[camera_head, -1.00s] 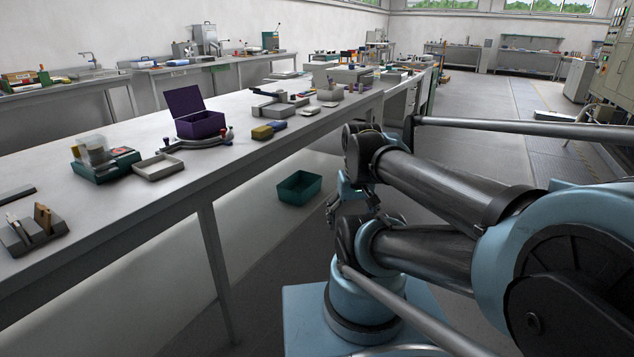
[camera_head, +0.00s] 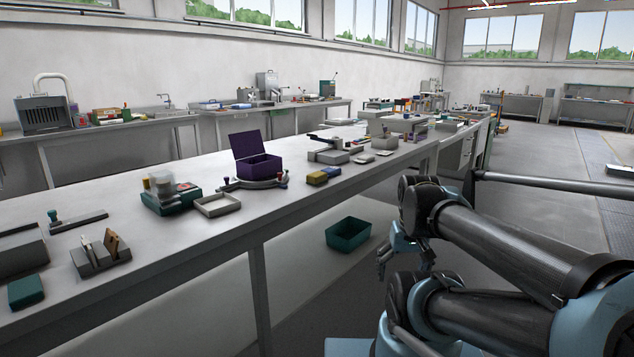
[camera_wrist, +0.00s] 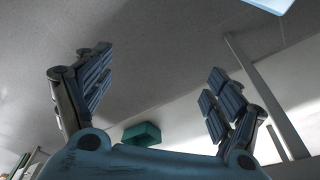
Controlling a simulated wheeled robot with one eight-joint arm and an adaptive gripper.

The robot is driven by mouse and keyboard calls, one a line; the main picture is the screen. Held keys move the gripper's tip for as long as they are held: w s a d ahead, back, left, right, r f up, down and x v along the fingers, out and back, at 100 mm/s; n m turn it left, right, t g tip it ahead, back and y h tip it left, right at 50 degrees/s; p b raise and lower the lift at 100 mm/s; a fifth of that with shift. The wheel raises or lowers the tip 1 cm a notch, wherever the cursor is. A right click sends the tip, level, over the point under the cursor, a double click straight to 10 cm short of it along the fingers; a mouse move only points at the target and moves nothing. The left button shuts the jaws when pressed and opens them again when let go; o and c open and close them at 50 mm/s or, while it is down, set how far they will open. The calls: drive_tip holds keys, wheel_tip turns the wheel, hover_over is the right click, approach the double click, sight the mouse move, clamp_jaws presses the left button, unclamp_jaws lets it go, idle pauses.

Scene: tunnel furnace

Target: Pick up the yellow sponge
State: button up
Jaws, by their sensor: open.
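The yellow sponge (camera_head: 317,178) lies near the front edge of the long grey table in the head view, with a dark blue item touching or close beside its right end. My gripper (camera_head: 383,268) is small in the head view, low beside the table's front side and well apart from the sponge. In the wrist view my gripper (camera_wrist: 160,95) has its two fingers spread wide with nothing between them. The sponge does not show in the wrist view.
A purple open box (camera_head: 259,168), a shallow grey tray (camera_head: 218,206) and a grey device (camera_head: 328,157) stand around the sponge on the table (camera_head: 200,255). A green bin (camera_head: 348,234) sits below the table.

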drive_tip(key=w+a+r+n, duration=0.3)
drive_tip(key=w+r, duration=0.6)
drive_tip(key=r, duration=0.1)
wheel_tip(320, 180, up, 18)
drive_tip(key=r+n+y, duration=0.1)
drive_tip(key=n+y, duration=0.3)
drive_tip(key=n, duration=0.3)
hover_over(318, 173)
drive_tip(key=s+d, duration=0.4)
drive_tip(key=d, duration=0.1)
drive_tip(key=shift+t+h, duration=0.3)
drive_tip(key=x, duration=1.6)
drive_tip(key=shift+s+a+f, duration=0.15)
drive_tip(key=shift+s+f, duration=0.1)
drive_tip(key=shift+f, duration=0.2)
drive_tip(key=c, duration=0.9)
drive_tip(key=shift+c, duration=0.2)
wheel_tip(318, 173, up, 10)
